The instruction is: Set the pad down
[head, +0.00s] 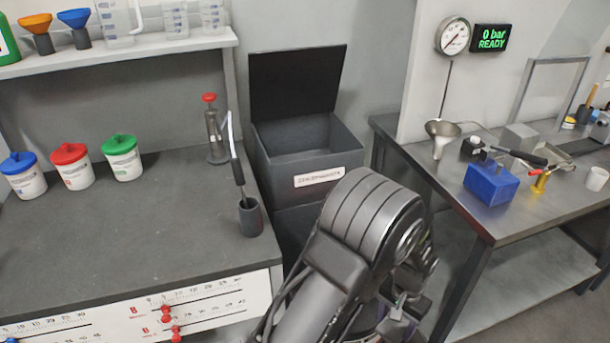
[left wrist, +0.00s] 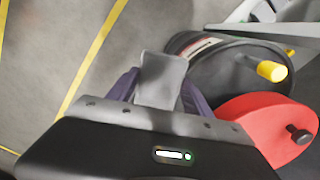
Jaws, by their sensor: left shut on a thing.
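My left gripper (left wrist: 160,92) has purple fingers and is shut on a small light grey piece, which I take to be the pad (left wrist: 163,72). The pad stands out between the fingers, above the floor in the left wrist view. I cannot see it touching anything under it. In the head view my left arm comes up from the bottom middle and bends down, with the gripper (head: 400,302) low between the bench and the right table, partly hidden by the arm. My right gripper is not in view.
Close right of the gripper lie a dark drum (left wrist: 205,72) with a yellow knob (left wrist: 272,71) and a red disc (left wrist: 265,125). Yellow-lined floor (left wrist: 45,55) at left is clear. An open dark bin (head: 345,150) stands between the left bench (head: 110,225) and the right table (head: 430,165).

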